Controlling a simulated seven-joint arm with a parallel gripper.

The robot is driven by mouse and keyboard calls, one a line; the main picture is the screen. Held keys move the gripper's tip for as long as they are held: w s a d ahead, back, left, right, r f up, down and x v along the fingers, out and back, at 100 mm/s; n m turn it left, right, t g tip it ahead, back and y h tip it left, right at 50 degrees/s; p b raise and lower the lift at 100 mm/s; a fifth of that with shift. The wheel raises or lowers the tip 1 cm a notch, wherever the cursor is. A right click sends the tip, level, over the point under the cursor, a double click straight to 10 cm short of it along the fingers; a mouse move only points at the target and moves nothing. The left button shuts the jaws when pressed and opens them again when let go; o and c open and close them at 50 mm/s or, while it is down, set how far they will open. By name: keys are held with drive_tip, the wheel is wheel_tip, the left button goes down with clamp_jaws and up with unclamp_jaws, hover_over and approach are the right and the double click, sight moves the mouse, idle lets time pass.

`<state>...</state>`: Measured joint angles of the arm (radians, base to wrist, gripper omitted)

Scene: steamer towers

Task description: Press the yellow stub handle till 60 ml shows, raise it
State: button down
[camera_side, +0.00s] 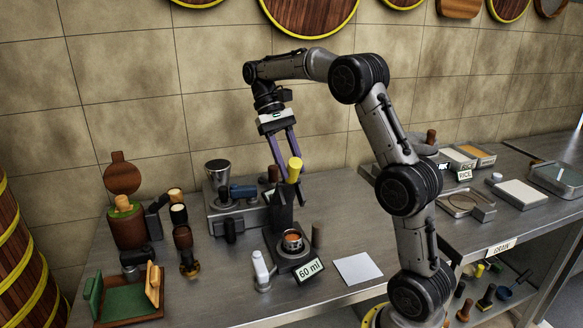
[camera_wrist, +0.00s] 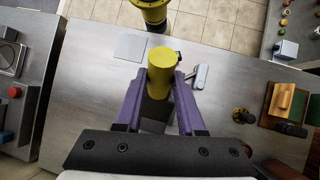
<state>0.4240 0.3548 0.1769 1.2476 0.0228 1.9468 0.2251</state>
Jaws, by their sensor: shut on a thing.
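The yellow stub handle (camera_side: 294,168) stands up from a dark dispenser (camera_side: 281,215) on the steel counter. My gripper (camera_side: 284,178) is at the handle, its purple fingers on either side of it. In the wrist view the yellow handle (camera_wrist: 161,72) sits between the two purple fingers (camera_wrist: 156,100), and the gripper is shut on it. Below, a small cup (camera_side: 292,241) with orange-brown contents stands on the dispenser's base. A sign reading 60 ml (camera_side: 310,269) is at the front of the base. The handle's lower end is partly hidden by the fingers.
A white bottle-like item (camera_side: 261,270) stands left of the base, and a white sheet (camera_side: 358,268) lies to its right. A grey machine with a metal cup (camera_side: 218,172) is behind left. A green-lined box (camera_side: 125,299) is at front left.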

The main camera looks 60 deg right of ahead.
idle(0.3)
drive_tip(key=c, duration=0.5)
unclamp_jaws()
drive_tip(key=shift+s, duration=0.1)
